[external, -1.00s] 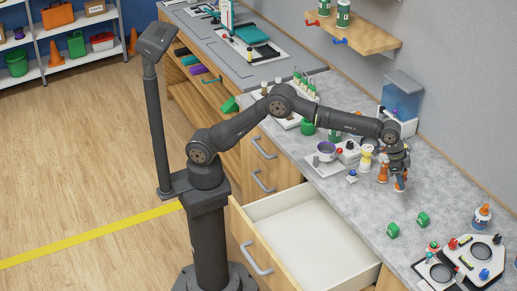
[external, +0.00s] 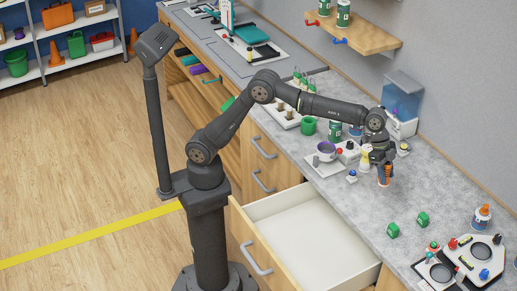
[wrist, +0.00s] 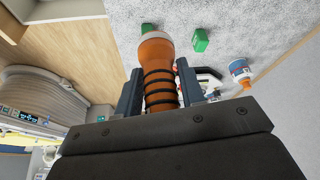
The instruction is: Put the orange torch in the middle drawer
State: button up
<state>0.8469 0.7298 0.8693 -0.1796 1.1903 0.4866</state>
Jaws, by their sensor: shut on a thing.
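The orange torch (wrist: 158,75), with dark rings round its handle and a wider head with a pale rim, is between the fingers of my gripper (wrist: 157,88) in the wrist view. My gripper is shut on it. In the external view my gripper (external: 382,168) points down over the counter, with the torch (external: 386,177) partly hidden by the fingers. I cannot tell whether the torch touches the counter. An open, empty drawer (external: 310,235) stands out to the lower left of my gripper. Closed drawer fronts with grey handles (external: 264,147) are beside it.
Two green blocks (external: 393,230) lie on the counter right of the open drawer. A white tray with a purple-topped bowl (external: 326,151) and small bottles stand left of my gripper. A blue-and-white dispenser (external: 402,100) stands behind. A black-and-white panel (external: 465,260) lies at lower right.

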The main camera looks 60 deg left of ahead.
jog(key=s+a+m+g, duration=0.25)
jog(key=s+m, duration=0.25)
jog(key=s, duration=0.4)
jog(key=s+a+m+g, duration=0.1)
jog(key=s+a+m, duration=0.35)
jog(key=s, duration=0.55)
jog(key=m+g+y, duration=0.2)
jog(key=m+y, duration=0.1)
jog(key=m, duration=0.6)
send_over(276, 250)
jog(key=s+d, duration=0.3)
jog(key=d, duration=0.1)
jog(key=shift+w+a+f, duration=0.1)
jog(key=shift+w+f, duration=0.05)
jog(key=shift+f, duration=9.6)
jog(key=shift+w+f, duration=0.1)
jog(key=shift+f, duration=9.65)
jog(key=shift+f, duration=0.15)
jog(key=o, duration=1)
jog(key=shift+o, duration=0.2)
